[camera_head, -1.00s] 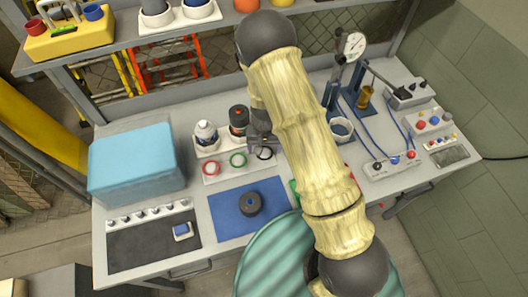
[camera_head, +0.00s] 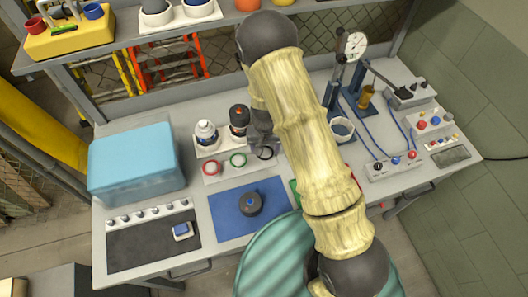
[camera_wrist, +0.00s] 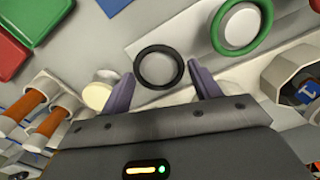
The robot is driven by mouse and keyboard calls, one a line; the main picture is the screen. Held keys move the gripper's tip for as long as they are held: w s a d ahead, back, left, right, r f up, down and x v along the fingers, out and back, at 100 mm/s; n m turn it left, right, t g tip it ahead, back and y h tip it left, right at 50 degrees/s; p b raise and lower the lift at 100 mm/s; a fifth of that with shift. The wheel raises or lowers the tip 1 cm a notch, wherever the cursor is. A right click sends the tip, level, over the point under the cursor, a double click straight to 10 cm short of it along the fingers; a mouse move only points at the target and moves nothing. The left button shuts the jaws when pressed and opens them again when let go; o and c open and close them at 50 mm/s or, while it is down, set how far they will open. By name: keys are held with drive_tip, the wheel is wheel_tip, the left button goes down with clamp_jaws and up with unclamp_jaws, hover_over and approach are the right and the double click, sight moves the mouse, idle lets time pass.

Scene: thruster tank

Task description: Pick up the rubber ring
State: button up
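The rubber ring, taken to be the black one, lies on a white tray (camera_wrist: 200,30) in the wrist view; the ring (camera_wrist: 137,58) sits between and slightly beyond my fingertips. In the head view the black ring (camera_head: 266,154) is at the right end of the ring row, partly hidden by my gripper. My gripper (camera_wrist: 160,72) is open, with one dark finger on each side of the ring. I cannot tell how far above the tray the tips are. A green ring (camera_head: 238,160) and a red ring (camera_head: 212,169) lie to its left in the head view.
Two bottles stand behind the rings, one white-capped (camera_head: 206,134) and one dark (camera_head: 238,121). A blue mat (camera_head: 224,222) with a dark round part (camera_head: 251,204) is in front. A light-blue box (camera_head: 137,164) stands left. A gauge stand (camera_head: 352,50) is at right.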

drive_tip(key=shift+s, duration=0.1)
drive_tip(key=c, duration=0.6)
drive_tip(key=shift+r, duration=0.45)
wheel_tip(320, 180, up, 10)
drive_tip(key=shift+f+b, duration=0.15)
drive_tip(key=shift+b, duration=0.7)
